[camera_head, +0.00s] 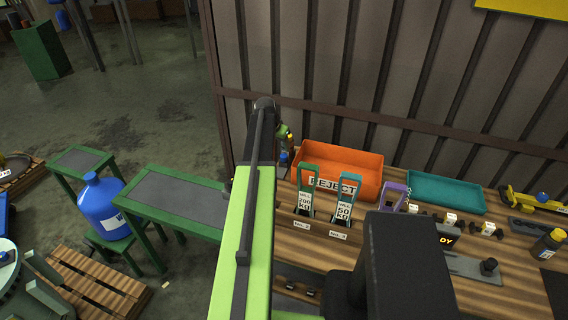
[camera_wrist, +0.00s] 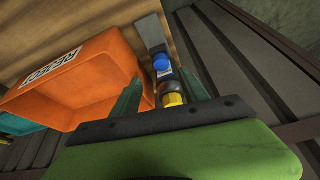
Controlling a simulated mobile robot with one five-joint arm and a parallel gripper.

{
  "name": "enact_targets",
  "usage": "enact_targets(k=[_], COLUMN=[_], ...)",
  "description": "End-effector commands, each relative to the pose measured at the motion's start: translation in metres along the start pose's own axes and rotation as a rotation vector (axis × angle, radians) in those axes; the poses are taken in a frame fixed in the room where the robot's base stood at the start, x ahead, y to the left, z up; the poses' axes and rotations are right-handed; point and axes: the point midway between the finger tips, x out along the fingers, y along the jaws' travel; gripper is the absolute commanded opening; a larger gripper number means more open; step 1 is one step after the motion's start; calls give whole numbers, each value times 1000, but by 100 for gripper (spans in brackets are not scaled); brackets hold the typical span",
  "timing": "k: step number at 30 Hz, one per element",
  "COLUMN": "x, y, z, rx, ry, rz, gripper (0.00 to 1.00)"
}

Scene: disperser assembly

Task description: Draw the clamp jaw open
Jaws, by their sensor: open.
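In the wrist view my gripper (camera_wrist: 161,80) is open, with its two dark green fingers apart. A small part with a blue knob (camera_wrist: 162,62) and a yellow and brown round body (camera_wrist: 172,97) shows between and just beyond the fingers. It stands on a narrow grey plate (camera_wrist: 148,32); I cannot tell whether this is the clamp or whether the fingers touch it. In the head view the blue part (camera_head: 283,158) shows at the bench's left end, beside my arm. My fingertips are hard to make out there. No part is clearly recognisable as the clamp jaw.
The orange REJECT bin (camera_head: 345,160) stands close beside the blue part. A ribbed wall (camera_head: 340,60) runs close behind. A blue jug (camera_head: 100,208) stands left.

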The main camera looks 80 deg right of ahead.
Motion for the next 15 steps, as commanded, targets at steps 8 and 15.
enact_targets(k=[8,15], x=[74,97], y=[-1,-1], z=[3,1], rx=[0,-1], ry=[0,0], rz=[-1,-1], gripper=[52,52])
